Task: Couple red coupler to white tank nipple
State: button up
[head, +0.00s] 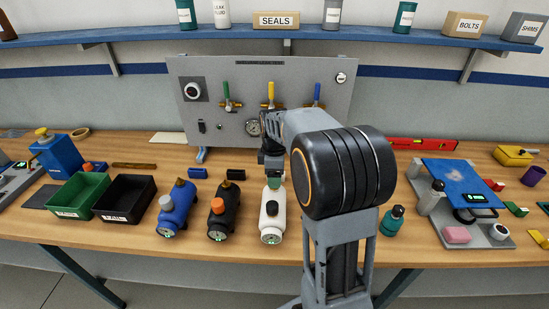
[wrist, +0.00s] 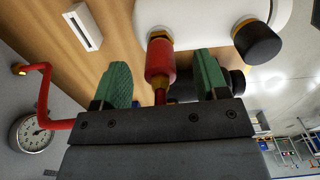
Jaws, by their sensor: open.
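The white tank (head: 271,222) stands on the bench, with a black cap on it. Its body (wrist: 205,15) fills the top of the wrist view, with the black cap (wrist: 257,42) to the right. The red coupler (wrist: 160,62) sits against the tank's side, with a brass ring at its tank end. The nipple is hidden, so I cannot tell whether the coupler is locked on. My gripper (wrist: 165,82) is open, its green fingers on either side of the coupler with gaps to both. In the head view my gripper (head: 273,182) is at the tank's far end.
A black tank (head: 222,220) and a blue tank (head: 175,210) stand left of the white tank. A teal bottle (head: 393,222) stands to the right. The panel (head: 205,110) with valves and gauge stands behind. A bent red pipe (wrist: 46,90) shows at the left.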

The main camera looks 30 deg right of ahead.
notch_tip(320, 180, up, 13)
jog(key=shift+f, duration=0.15)
dwell(0.6)
jog(key=f+m, duration=0.1)
jog(key=m, duration=0.1)
jog(key=f+m, duration=0.3)
jog(key=m, duration=0.1)
jog(key=shift+s+a+f+m+t, duration=0.15)
jog(key=shift+s+a+m+t, duration=0.15)
jog(key=shift+s+t, duration=0.1)
jog(key=s+a+f+m+t, duration=0.1)
jog(key=s+a+f+m, duration=0.1)
jog(key=s, duration=0.5)
jog(key=s+a+f+m+t, duration=0.2)
jog(key=s+a+m, duration=0.1)
jog(key=s+a, duration=0.4)
jog(key=shift+s+f+m, duration=0.2)
jog(key=shift+s+m, duration=0.2)
jog(key=shift+s, duration=0.2)
jog(key=shift+c, duration=0.2)
dwell(0.6)
